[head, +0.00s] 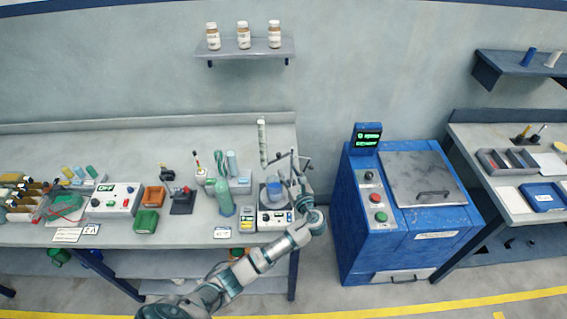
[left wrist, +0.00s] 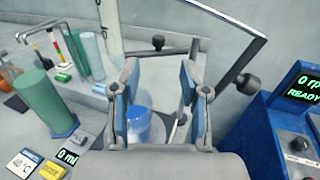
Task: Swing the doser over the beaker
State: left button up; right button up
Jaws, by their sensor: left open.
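The beaker (head: 273,191) with blue contents stands on a white base unit (head: 268,222) at the right end of the bench. In the left wrist view the blue beaker (left wrist: 138,122) shows low between my fingers, partly hidden by the left one. The doser seems to be the pale upright tube (head: 263,142) with grey bars beside it. In the left wrist view a bent grey bar (left wrist: 228,20) with a black knob (left wrist: 248,82) crosses beyond my fingers. My left gripper (left wrist: 160,80) is open and empty, above and close to the beaker. My right gripper is not in view.
A green cylinder (head: 224,197) stands left of the beaker. A blue machine (head: 405,245) with a lid and screen stands on the floor to the right, across a gap. A switch box (head: 112,200) and small bins sit farther left. A wall shelf (head: 245,48) holds jars.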

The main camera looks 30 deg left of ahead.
pick_arm(q)
jog(key=shift+v, duration=1.05)
